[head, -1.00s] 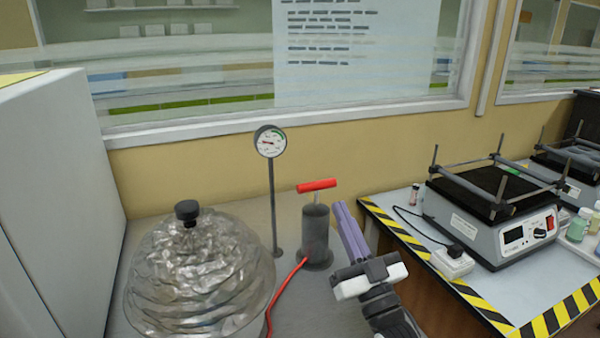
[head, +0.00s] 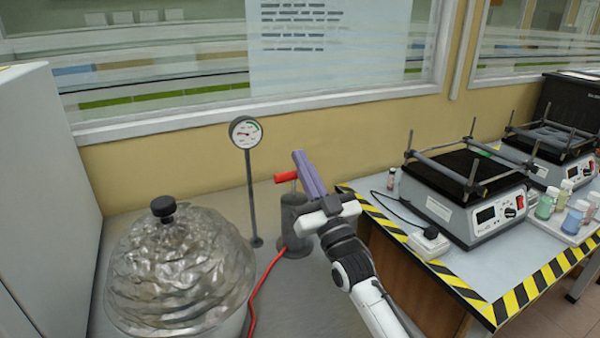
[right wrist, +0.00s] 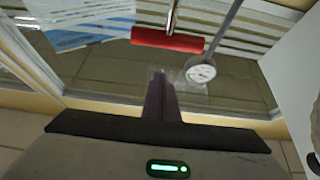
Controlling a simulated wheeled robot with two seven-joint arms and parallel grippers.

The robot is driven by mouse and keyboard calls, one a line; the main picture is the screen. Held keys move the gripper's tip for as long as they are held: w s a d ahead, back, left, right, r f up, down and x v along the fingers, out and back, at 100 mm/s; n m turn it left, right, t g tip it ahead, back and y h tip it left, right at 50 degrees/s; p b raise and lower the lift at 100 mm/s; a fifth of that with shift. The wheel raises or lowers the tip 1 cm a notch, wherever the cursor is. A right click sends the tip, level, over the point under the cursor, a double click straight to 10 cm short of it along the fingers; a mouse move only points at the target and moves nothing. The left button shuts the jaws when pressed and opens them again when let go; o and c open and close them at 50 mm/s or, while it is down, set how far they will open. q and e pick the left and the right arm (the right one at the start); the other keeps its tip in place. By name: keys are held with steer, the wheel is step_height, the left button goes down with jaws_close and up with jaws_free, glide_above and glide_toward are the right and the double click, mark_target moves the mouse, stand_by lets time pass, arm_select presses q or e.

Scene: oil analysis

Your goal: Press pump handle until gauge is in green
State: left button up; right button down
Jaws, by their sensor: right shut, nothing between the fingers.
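The pump (head: 293,225) is a dark grey cylinder on the bench, with a red handle (head: 285,177) raised on a short rod. The handle also shows in the right wrist view (right wrist: 168,40), ahead of the fingers. The round white gauge (head: 245,132) stands on a thin post left of the pump. It has a green arc at upper right; the needle seems to point left, outside the green. My right gripper (head: 303,156) is shut and empty. Its purple fingers cover the handle's right end in the head view; I cannot tell whether they touch it. My left gripper is not in view.
A clear dome (head: 180,265) with a black knob stands left of the pump. A red hose (head: 263,290) runs along the bench. A white cabinet (head: 45,200) is at far left. A table with a shaker device (head: 470,205) and bottles is at right.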

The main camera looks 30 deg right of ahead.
steer(key=shift+w+f, duration=0.25)
steer(key=shift+f, duration=0.35)
steer(key=shift+w+f, duration=0.2)
steer(key=shift+f, duration=0.45)
steer(key=shift+w+f, duration=0.25)
steer(key=shift+f, duration=0.35)
step_height(320, 180, down, 4)
steer(key=b, duration=0.3)
steer(key=shift+s+r+p, duration=0.1)
steer(key=shift+r+p, duration=0.4)
steer(key=shift+p, duration=0.1)
step_height(320, 180, up, 4)
steer(key=s+p, duration=0.1)
steer(key=p, duration=0.2)
steer(key=b, duration=0.2)
glide_toward(294, 179)
steer(key=s+r, duration=0.2)
steer(key=s, duration=0.1)
steer(key=shift+d+r, duration=0.2)
